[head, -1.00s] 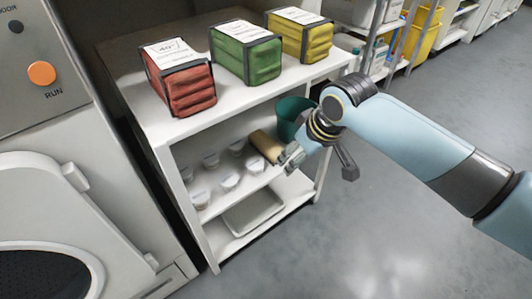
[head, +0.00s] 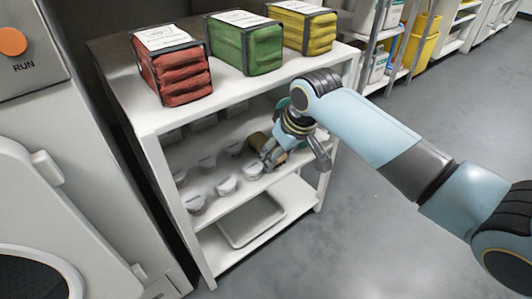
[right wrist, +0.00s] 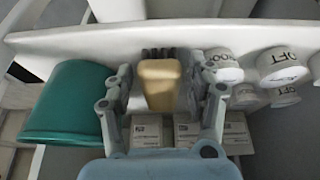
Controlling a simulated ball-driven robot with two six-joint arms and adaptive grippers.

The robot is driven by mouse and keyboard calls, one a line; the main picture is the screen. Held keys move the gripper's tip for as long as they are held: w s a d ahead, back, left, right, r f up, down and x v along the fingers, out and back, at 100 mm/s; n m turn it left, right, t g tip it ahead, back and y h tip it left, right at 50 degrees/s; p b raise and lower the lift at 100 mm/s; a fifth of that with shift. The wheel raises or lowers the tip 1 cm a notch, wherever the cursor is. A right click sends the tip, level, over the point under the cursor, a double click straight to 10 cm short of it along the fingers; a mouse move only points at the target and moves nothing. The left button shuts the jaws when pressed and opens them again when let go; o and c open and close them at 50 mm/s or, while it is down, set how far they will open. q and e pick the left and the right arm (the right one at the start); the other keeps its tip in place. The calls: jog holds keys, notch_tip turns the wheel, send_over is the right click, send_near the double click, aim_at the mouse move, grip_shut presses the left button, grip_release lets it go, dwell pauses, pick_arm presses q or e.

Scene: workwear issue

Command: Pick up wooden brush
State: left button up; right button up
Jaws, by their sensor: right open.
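The wooden brush (right wrist: 160,84) is a tan block with dark bristles at its far end, seen in the right wrist view between the two fingers of my right gripper (right wrist: 163,102). Gaps show between the brush and the fingers. In the head view the brush (head: 257,141) lies on the middle shelf, partly hidden by my right gripper (head: 272,160), which reaches into the shelf from the right. The right gripper is open around the brush. My left gripper does not show in either view.
White lidded cups (head: 227,185) stand on the middle shelf left of the gripper. A green bucket (right wrist: 68,104) is close beside the gripper. Red (head: 178,75), green (head: 247,48) and yellow (head: 305,30) bundles sit on the top shelf. A tray (head: 233,238) lies below.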

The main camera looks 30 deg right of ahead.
jog(key=shift+w+f, duration=0.1)
jog(key=shift+f, duration=0.1)
jog(key=c, duration=1)
jog(key=shift+r, duration=0.15)
